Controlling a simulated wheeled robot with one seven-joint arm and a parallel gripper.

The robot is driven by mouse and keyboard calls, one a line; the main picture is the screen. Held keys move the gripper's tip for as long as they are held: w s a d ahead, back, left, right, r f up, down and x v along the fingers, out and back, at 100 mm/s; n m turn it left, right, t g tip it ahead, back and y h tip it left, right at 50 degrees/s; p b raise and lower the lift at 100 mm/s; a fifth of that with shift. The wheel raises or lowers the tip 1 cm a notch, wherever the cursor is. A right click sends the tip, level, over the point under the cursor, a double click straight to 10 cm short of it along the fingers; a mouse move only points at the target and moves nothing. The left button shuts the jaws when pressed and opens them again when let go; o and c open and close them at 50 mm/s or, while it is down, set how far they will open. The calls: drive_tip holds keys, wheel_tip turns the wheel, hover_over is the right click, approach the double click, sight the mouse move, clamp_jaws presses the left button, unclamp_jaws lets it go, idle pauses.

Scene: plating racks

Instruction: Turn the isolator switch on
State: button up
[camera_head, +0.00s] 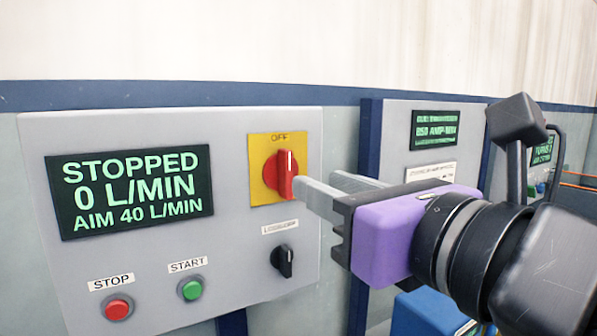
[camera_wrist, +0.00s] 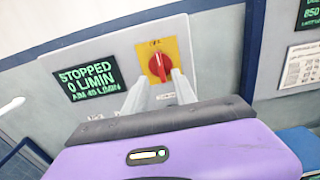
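The isolator switch is a red rotary knob (camera_head: 281,172) on a yellow plate (camera_head: 258,190). Its handle stands about upright, with its white mark toward the word OFF above it. The knob also shows in the wrist view (camera_wrist: 158,64), just beyond and between my fingertips. My gripper (camera_head: 318,180) has a purple body and pale fingers. Its fingers are apart in the wrist view (camera_wrist: 160,82), with nothing held between them. In the head view the nearer fingertip overlaps the knob's lower right side; I cannot tell whether it touches.
The grey panel (camera_head: 235,250) carries a display (camera_head: 130,190) reading STOPPED, 0 L/MIN, AIM 40 L/MIN. Below are a red STOP button (camera_head: 118,308), a green START button (camera_head: 191,289) and a black knob (camera_head: 283,261). A second panel (camera_head: 395,150) stands right, partly behind my arm.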

sight(290, 172)
drive_tip(key=p+x, duration=0.2)
drive_tip(key=x, duration=0.5)
drive_tip(key=shift+w+a, duration=0.2)
drive_tip(key=shift+w, duration=0.1)
clamp_jaws()
